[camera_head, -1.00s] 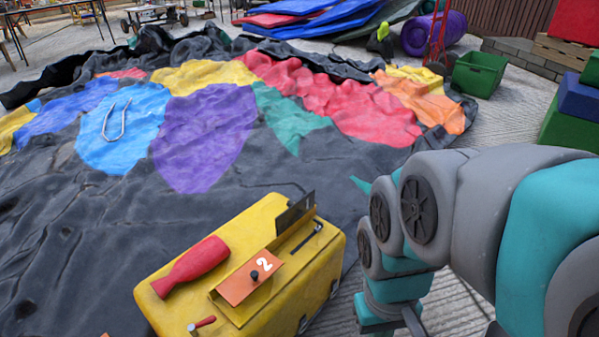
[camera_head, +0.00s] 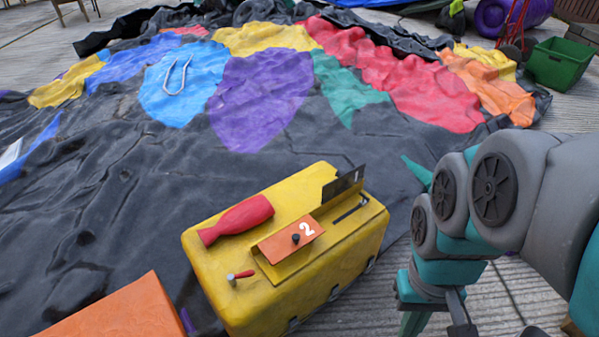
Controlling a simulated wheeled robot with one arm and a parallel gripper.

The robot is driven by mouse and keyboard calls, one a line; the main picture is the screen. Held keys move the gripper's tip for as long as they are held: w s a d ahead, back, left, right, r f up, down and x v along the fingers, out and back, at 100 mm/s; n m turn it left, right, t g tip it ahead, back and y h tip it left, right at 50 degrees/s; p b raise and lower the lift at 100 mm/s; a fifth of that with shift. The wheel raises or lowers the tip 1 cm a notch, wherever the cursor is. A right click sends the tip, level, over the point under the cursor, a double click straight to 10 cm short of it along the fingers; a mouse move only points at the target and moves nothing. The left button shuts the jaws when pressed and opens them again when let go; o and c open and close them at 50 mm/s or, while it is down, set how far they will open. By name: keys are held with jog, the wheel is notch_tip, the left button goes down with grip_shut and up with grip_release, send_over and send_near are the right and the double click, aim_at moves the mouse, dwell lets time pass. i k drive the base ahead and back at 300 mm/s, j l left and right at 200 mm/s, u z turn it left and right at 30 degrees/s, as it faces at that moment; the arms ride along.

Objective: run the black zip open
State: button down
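No black zip can be made out clearly. The deflated bouncy castle (camera_head: 120,210) lies crumpled on the ground, black with coloured patches. A yellow box (camera_head: 225,265) stands in front of it. On its top are a red bottle-shaped piece (camera_head: 238,218), an orange flap marked 2 (camera_head: 285,243), a dark plate marked 1 (camera_head: 342,185) and a dark slot (camera_head: 350,208). A small red-handled piece (camera_head: 240,275) sits on its near edge. My gripper (camera_head: 432,325) points down right of the yellow box, apart from it. It is cut off by the bottom edge, so its opening is hidden.
An orange surface (camera_head: 120,312) is at the bottom left. A looped pale cord (camera_head: 176,76) lies on the castle's blue patch. A green crate (camera_head: 560,64) and a purple roll (camera_head: 512,15) stand at the back right. Bare paving shows at right.

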aim_at(363, 202)
jog(key=j+z, duration=0.35)
jog(key=z, duration=0.15)
jog(key=j+z, duration=0.45)
jog(key=l, duration=0.1)
